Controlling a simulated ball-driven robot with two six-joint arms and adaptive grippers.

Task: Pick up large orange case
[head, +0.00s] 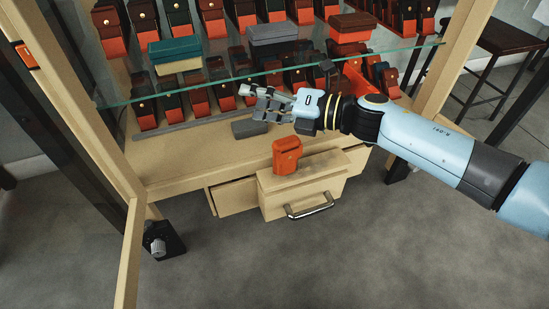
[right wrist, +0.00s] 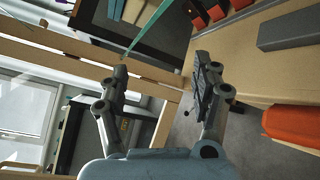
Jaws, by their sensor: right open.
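The large orange case (head: 287,156) stands upright on top of a light wooden box with a metal handle, below the glass shelf. In the right wrist view, an orange case (right wrist: 293,124) shows at the right edge, partly cut off and outside the jaws. My right gripper (head: 256,101) comes in from the right and is above and to the left of the case, pointing left. In the right wrist view its two fingers (right wrist: 160,72) are spread with nothing between them. My left gripper is in neither view.
A glass shelf (head: 330,69) carries a teal-and-cream box (head: 175,55), a grey box (head: 272,34) and a red-brown box (head: 352,27). A grey block (head: 250,128) lies on the wooden ledge near my gripper. Wooden posts frame both sides.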

